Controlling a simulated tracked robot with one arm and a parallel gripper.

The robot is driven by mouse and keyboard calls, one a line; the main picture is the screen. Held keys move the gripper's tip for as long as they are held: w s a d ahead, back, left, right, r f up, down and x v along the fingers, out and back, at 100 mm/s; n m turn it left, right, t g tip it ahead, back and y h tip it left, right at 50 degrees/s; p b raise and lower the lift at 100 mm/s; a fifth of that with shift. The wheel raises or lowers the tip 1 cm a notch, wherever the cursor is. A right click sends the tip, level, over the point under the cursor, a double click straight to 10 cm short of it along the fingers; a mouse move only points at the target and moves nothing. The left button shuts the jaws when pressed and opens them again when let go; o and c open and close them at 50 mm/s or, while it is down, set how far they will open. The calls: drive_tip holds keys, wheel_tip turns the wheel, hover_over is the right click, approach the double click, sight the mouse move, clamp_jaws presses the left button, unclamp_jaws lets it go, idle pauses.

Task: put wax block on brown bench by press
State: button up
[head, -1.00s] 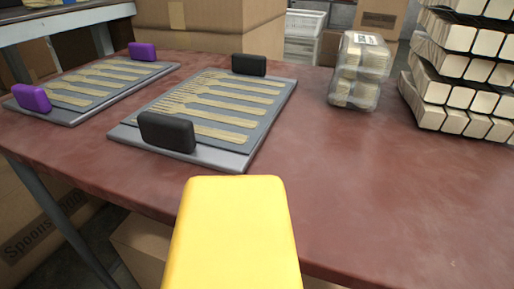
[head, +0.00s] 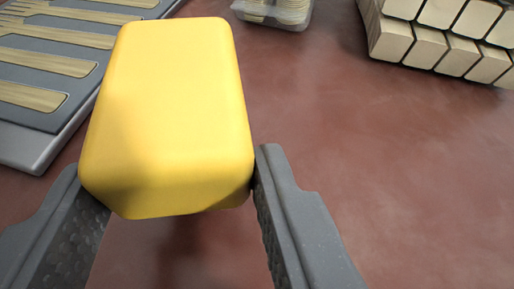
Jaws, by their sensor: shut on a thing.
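The wax block (head: 168,110) is a yellow, rounded block, large in the middle left of the head view. My gripper (head: 170,195) is shut on it, with one grey finger on each side of its near end. The block is over the reddish-brown bench (head: 330,140). A shadow shows on the bench below the block's near end; I cannot tell whether its underside touches the bench. No press is recognisable in this view.
A grey mould tray (head: 40,150) with wooden fork and spoon shapes lies at the left, close to the block. A clear pack (head: 275,12) stands at the top. Stacked wooden pieces (head: 440,45) stand at the top right. The bench at the right is bare.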

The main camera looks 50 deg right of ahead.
sight(209, 253)
drive_tip(key=shift+w+d+f, duration=0.1)
drive_tip(key=shift+w+d, duration=0.05)
drive_tip(key=shift+d, duration=0.2)
wheel_tip(209, 253, down, 4)
drive_tip(key=shift+r+b, duration=0.25)
drive_tip(key=shift+b, duration=0.6)
drive_tip(key=shift+r, duration=0.1)
drive_tip(key=o, duration=1)
drive_tip(key=shift+o, duration=0.2)
drive_tip(key=p+v, duration=0.2)
drive_tip(key=v, duration=1)
drive_tip(key=shift+p, duration=0.3)
